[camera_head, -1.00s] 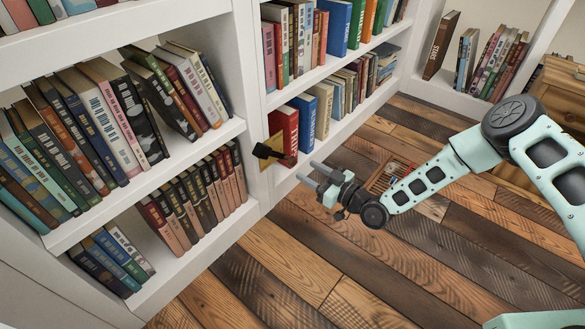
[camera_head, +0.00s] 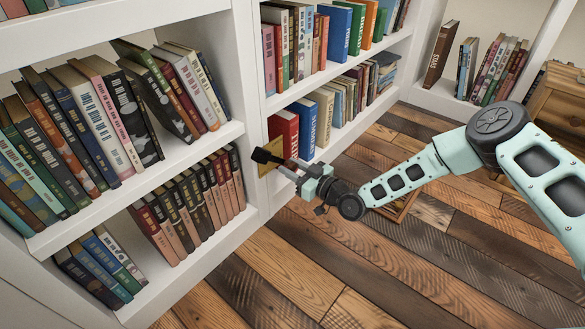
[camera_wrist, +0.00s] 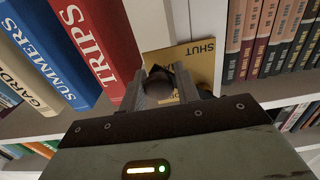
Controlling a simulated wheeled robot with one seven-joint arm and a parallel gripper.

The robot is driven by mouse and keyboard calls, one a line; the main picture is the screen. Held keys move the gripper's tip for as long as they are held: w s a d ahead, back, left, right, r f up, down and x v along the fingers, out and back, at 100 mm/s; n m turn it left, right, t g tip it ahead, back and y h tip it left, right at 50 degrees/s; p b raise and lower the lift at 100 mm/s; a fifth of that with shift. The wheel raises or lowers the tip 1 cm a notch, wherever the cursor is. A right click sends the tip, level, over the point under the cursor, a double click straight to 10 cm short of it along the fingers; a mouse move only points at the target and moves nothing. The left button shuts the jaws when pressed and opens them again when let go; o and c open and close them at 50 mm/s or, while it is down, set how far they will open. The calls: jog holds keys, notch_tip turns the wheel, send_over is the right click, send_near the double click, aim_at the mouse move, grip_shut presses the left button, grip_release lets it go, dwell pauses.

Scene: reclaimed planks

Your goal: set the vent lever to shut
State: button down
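The vent lever (camera_head: 264,156) is a dark handle on a brass-coloured plate (camera_head: 270,171), mounted on the white upright between two bookcases. In the head view its black end points left. In the wrist view the plate (camera_wrist: 203,57) shows the word SHUT, turned in the picture; other lettering is mostly hidden. My gripper (camera_head: 285,170) is at the plate. In the wrist view its two fingers (camera_wrist: 161,88) stand apart, with a dark rounded part of the lever between them. I cannot tell whether either finger touches it.
White bookcases stand close around the plate. Red and blue books (camera_wrist: 95,45) are left of my gripper in the wrist view, and a row of darker books (camera_wrist: 270,40) is right. A tray (camera_head: 400,207) lies on the plank floor, partly behind my arm. The floor in front is clear.

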dwell(0.3)
jog(key=m, duration=0.1)
jog(key=s+a+f+m, duration=0.1)
jog(key=m, duration=0.1)
jog(key=s+m, duration=0.1)
jog(key=m, duration=0.1)
jog(key=shift+s+a+f, duration=0.1)
jog(key=shift+a+f, duration=0.2)
jog(key=shift+a, duration=0.05)
jog(key=shift+s+a+f+m, duration=0.1)
jog(key=shift+s+a+m, duration=0.25)
jog(key=shift+m, duration=0.4)
jog(key=shift+s+a+f+m, duration=0.1)
jog(key=shift+s+a+m, duration=0.1)
jog(key=shift+s+m, duration=0.35)
jog(key=shift+s+a+f+m, duration=0.1)
jog(key=shift+s+a+m, duration=0.15)
jog(key=shift+m, duration=0.65)
jog(key=shift+w, duration=0.1)
jog(key=c, duration=1.1)
grip_release()
jog(key=shift+c, duration=0.2)
jog(key=shift+a, duration=0.1)
